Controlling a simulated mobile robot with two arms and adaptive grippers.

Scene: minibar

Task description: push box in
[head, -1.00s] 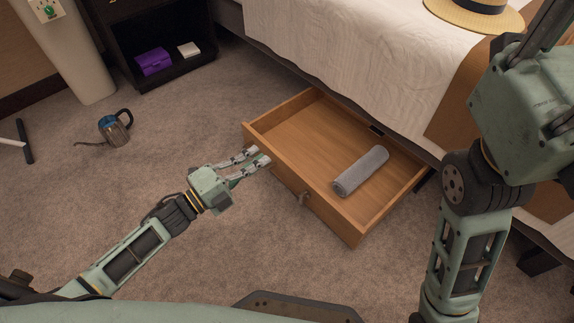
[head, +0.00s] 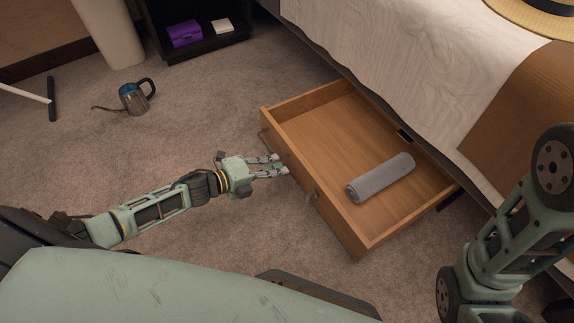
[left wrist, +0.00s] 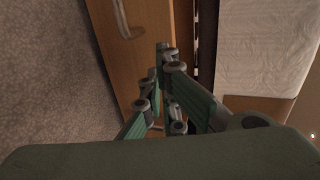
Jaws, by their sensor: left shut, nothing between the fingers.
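The box is a wooden drawer (head: 330,222) pulled out from under the bed, with a rolled grey towel (head: 381,177) lying inside it. My left gripper (head: 284,164) is shut and empty at the outer face of the drawer front, between its two handles. I cannot tell whether the fingertips touch the wood. In the left wrist view the drawer front (left wrist: 145,50) fills the middle, with one handle (left wrist: 122,20) at the top, and the left gripper (left wrist: 168,55) is close to it. My right arm shows at the right edge of the head view, but its gripper is out of sight.
The bed with a white cover (head: 390,60) stands behind the drawer, a straw hat (head: 535,12) on it. A metal kettle (head: 134,97) stands on the carpet at left. A dark shelf (head: 205,45) holds a purple box (head: 185,34). The carpet before the drawer is clear.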

